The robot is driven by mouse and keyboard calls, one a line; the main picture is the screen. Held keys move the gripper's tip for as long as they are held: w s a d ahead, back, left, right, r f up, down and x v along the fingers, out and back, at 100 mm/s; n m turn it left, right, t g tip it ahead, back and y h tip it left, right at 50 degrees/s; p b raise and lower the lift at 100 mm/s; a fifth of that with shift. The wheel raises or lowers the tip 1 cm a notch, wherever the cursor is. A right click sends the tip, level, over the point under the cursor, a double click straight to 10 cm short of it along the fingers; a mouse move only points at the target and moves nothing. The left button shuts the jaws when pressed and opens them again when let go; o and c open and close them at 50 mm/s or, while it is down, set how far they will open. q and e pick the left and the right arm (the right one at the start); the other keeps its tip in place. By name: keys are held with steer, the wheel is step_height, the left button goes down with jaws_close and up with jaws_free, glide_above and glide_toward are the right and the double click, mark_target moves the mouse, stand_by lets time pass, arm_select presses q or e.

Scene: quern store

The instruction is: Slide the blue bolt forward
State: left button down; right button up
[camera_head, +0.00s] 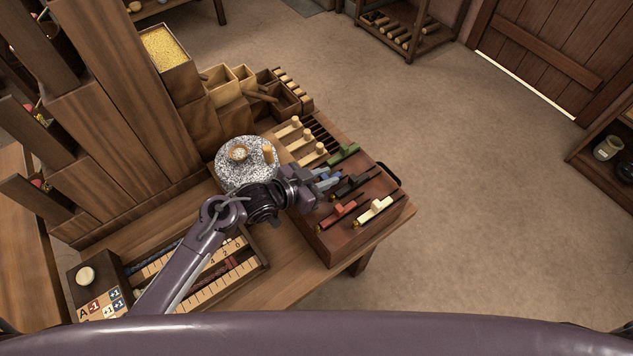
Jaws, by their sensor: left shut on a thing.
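The blue bolt (328,183) lies on top of a dark wooden box (371,229) at the right end of the table. My left gripper (314,184) is at the blue bolt, shut on it, and its fingers and wrist hide part of the bolt. Other bolts lie in the same row: a green one (344,153), a black one (352,184), a red one (342,213) and a cream one (376,209). My right gripper does not show.
A speckled round quern stone (246,163) stands left of my gripper. Behind the box is a rack with pale pegs (306,138). A numbered tray (228,262) lies at the front left. Open floor (480,220) is to the right.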

arm_select(q)
steer(key=shift+w+d, duration=0.7)
steer(key=shift+d, duration=0.2)
steer(key=shift+s+r, duration=0.1)
steer(key=c, duration=1.3)
jaws_free()
steer(key=shift+d, duration=0.1)
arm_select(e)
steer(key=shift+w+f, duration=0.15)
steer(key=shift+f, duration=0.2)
